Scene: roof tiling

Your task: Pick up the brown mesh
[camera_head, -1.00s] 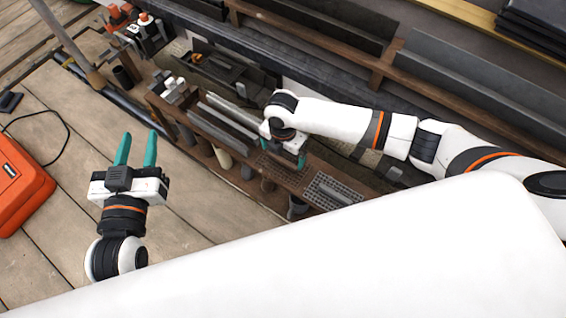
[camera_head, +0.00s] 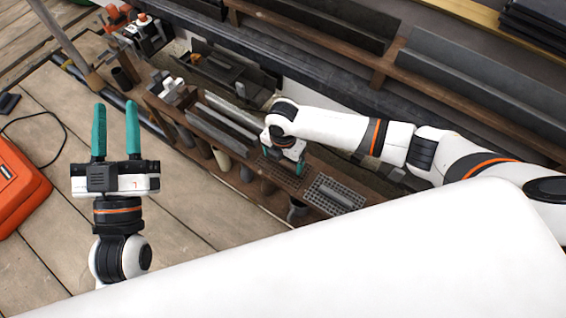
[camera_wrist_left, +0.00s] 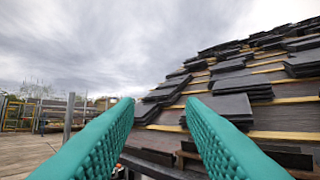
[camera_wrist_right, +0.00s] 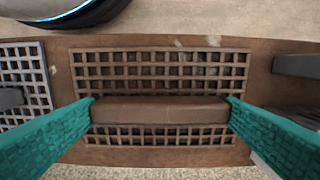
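The brown mesh (camera_wrist_right: 160,70) is a flat grid with a brown bar handle (camera_wrist_right: 160,110) across it. In the right wrist view it lies on a brown shelf. My right gripper (camera_wrist_right: 161,101) is over it, fingers wide apart, one at each end of the handle. Whether the fingertips touch the handle is unclear. In the head view the mesh (camera_head: 272,168) is partly hidden by my right gripper (camera_head: 295,165). My left gripper (camera_head: 115,105) is open and empty above the wooden deck; its two teal fingers also show in the left wrist view (camera_wrist_left: 160,98).
A grey mesh (camera_head: 337,194) with its own handle lies just right of the brown one, also in the right wrist view (camera_wrist_right: 22,85). Long grey strips (camera_head: 225,122) stand in the rack to the left. An orange case (camera_head: 18,185) lies on the deck.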

